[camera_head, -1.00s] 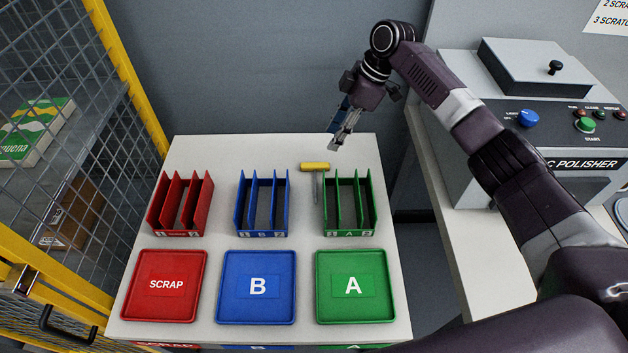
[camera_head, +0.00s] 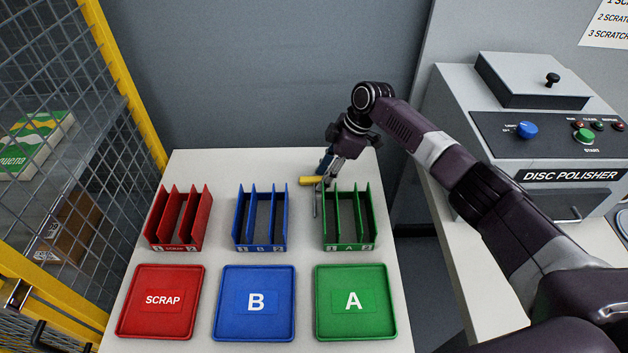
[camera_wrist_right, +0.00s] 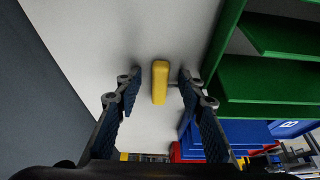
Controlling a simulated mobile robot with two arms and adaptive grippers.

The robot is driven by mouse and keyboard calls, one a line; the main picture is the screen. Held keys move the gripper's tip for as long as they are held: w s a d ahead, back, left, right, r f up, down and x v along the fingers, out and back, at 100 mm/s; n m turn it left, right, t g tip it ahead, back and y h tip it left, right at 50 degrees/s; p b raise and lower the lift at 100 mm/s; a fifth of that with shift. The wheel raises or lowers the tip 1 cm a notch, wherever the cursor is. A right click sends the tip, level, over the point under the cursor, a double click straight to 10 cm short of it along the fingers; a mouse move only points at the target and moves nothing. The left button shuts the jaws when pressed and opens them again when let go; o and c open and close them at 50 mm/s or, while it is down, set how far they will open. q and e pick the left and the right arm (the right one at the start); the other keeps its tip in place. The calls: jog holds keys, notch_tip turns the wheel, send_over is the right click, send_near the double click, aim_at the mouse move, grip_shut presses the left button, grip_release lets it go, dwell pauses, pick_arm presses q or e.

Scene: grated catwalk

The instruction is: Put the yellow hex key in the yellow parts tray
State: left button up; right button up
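The yellow hex key has a yellow handle (camera_head: 310,181) and a thin grey shaft (camera_head: 317,203). It lies on the white table behind and left of the green divided rack. My right gripper (camera_head: 326,178) is low over the handle, pointing down. In the right wrist view the handle (camera_wrist_right: 160,82) lies between the two open, blue-padded fingers (camera_wrist_right: 158,88), with a gap on either side. My left gripper is not in view. No yellow parts tray shows; the trays in view are red, blue and green.
The green rack (camera_head: 362,245) stands close beside the hex key, with the blue rack (camera_head: 260,247) and red rack (camera_head: 172,243) to the left. Flat trays marked SCRAP (camera_head: 160,330), B (camera_head: 254,333) and A (camera_head: 354,331) lie in front. A disc polisher (camera_head: 560,140) stands at right.

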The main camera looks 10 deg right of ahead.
jog(key=shift+c, duration=0.3)
grip_shut()
jog(key=shift+r, duration=0.15)
